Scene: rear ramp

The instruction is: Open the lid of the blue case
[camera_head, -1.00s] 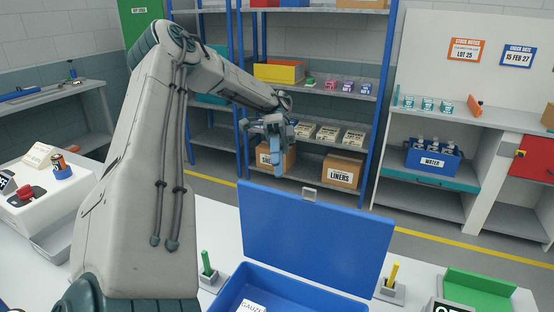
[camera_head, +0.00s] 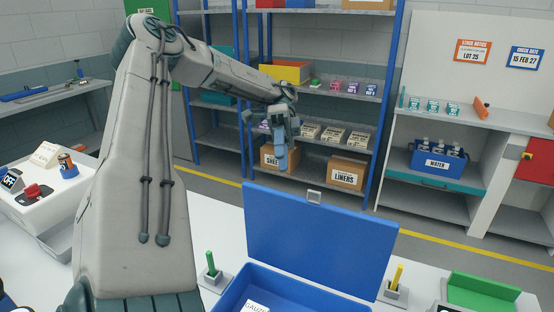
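The blue case (camera_head: 235,292) stands on the white table at the bottom of the head view, cut off by the lower edge. Its lid (camera_head: 320,238) stands up, tilted back at the rear, with a small grey latch (camera_head: 314,197) at its top edge. A white item labelled gauze (camera_head: 256,307) lies inside. My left gripper (camera_head: 281,158) hangs in the air above and behind the lid's upper left corner, apart from it, with its bluish fingers pointing down. The fingers overlap in this view, so their gap cannot be made out. My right gripper is not in view.
A green peg in a holder (camera_head: 211,272) stands left of the case, and a yellow one (camera_head: 396,279) stands right. A green tray (camera_head: 480,292) is farther right. Shelves with boxes stand behind, across the floor.

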